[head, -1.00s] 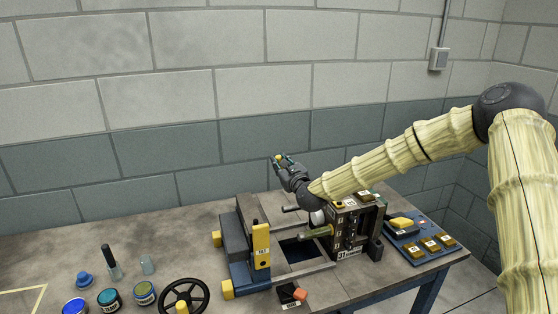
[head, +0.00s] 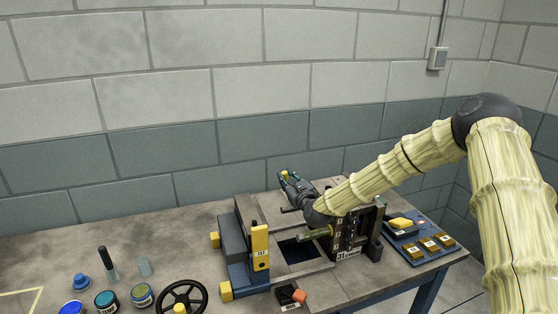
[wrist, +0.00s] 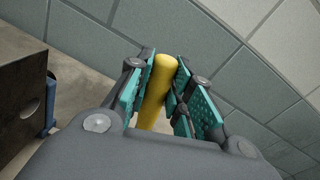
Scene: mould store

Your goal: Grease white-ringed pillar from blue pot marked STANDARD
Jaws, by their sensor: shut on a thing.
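The gripper is beyond the dark mould block (head: 349,230), above the back of the bench. At the front left stand a pot with a blue top (head: 73,308), a teal-topped pot (head: 106,299) and a pot with a green top and blue side (head: 143,295). Their labels are too small to read.
A black handwheel (head: 183,296), a yellow-and-blue clamp frame (head: 259,247) and an orange-and-black item (head: 291,296) stand in front. A blue tray (head: 416,246) with labelled blocks is at the right. The wall is close behind the gripper. The bench's back left is clear.

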